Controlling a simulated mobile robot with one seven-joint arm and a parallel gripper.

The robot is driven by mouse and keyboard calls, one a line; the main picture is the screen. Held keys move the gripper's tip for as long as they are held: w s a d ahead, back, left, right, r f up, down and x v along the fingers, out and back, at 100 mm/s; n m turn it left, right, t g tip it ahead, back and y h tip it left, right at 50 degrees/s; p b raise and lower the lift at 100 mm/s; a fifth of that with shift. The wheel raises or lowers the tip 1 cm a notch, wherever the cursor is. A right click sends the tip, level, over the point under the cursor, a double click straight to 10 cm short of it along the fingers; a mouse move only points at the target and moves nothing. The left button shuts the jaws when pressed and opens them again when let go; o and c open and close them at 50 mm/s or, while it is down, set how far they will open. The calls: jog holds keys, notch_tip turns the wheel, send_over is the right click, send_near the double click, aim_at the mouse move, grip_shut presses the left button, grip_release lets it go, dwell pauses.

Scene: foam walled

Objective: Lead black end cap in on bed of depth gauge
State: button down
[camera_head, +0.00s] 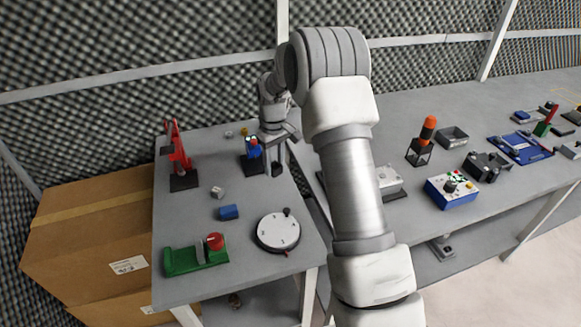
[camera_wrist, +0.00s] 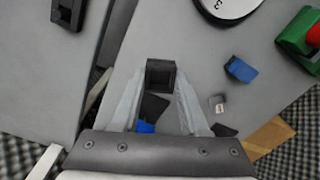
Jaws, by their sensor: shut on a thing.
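My gripper (camera_wrist: 161,82) is shut on the black end cap (camera_wrist: 160,71), a small dark square block with a hollow face, held between the fingertips. In the head view the black end cap (camera_head: 278,169) hangs under my gripper, above the back right part of the left table. I cannot tell for sure which device is the depth gauge. A green bed with a red knob (camera_head: 183,261) lies at the table's front left. A blue-topped device on a black base (camera_head: 251,164) stands just left of my gripper; the wrist view shows it partly hidden behind the fingers.
A round white dial (camera_head: 277,232), a blue block (camera_head: 228,212) and a small grey cube (camera_head: 217,192) lie on the left table (camera_head: 190,217). A red upright tool (camera_head: 178,150) stands at its left. Several devices stand on the right table. The left table's middle is mostly clear.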

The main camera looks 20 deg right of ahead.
jog(key=w+a+f+m, duration=0.1)
jog(key=w, duration=0.1)
jog(key=w+a+f+m, duration=0.1)
jog(key=m, duration=0.1)
jog(key=w+a+f+m, duration=0.1)
jog(key=w+f, duration=0.1)
jog(key=shift+w+m+p, duration=0.3)
jog(key=shift+w, duration=0.05)
jog(key=shift+f, duration=0.1)
